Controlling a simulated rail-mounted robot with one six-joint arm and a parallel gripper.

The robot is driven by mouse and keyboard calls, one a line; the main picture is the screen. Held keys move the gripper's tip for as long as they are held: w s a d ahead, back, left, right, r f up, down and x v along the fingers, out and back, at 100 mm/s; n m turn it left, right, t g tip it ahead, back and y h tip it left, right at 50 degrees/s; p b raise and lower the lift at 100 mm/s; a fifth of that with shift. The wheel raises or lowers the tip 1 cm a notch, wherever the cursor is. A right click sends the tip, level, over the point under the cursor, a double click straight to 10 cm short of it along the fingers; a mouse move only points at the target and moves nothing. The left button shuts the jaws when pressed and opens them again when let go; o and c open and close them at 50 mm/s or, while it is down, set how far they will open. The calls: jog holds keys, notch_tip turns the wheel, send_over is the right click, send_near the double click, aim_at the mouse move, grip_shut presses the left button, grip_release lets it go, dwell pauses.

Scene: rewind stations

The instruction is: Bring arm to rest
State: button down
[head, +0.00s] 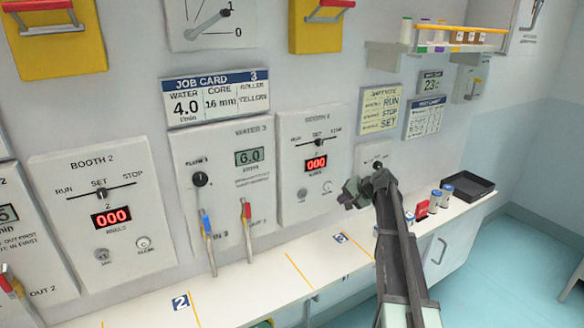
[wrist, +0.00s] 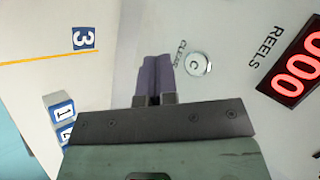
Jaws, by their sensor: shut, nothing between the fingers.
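My gripper (head: 350,194) is at the end of my raised arm, in front of the wall panels on the right. It is shut and empty. In the wrist view its two purple fingers (wrist: 156,78) lie together, pointing at the panel. The round clear button (wrist: 199,64) appears just right of the fingertips; I cannot tell the distance to it. The red reels display (wrist: 300,67) reads 000. In the head view the right booth panel (head: 298,201) is left of my gripper, and a small dial panel (head: 371,153) is partly hidden behind it.
A white counter (head: 270,286) with yellow lines and number labels runs below. Blue and red lever handles (head: 206,226) stick out from the water panel (head: 226,206). Small jars (head: 447,193) and a black tray (head: 467,186) stand right of my arm. A shelf (head: 452,45) holds bottles.

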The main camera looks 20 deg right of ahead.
jog(key=s+a+f+n+g+h, duration=0.2)
jog(key=s+a, duration=0.6)
jog(key=s, duration=0.3)
jog(key=s+a+f+n+g+h, duration=0.2)
jog(key=s+a, duration=0.5)
jog(key=s, duration=0.4)
jog(key=s+a+f+n+g+h, duration=0.2)
jog(key=s+a, duration=0.6)
jog(key=s, duration=0.4)
jog(key=shift+a+n+g, duration=0.35)
jog(key=shift+n+g, duration=0.55)
jog(key=shift+n, duration=0.1)
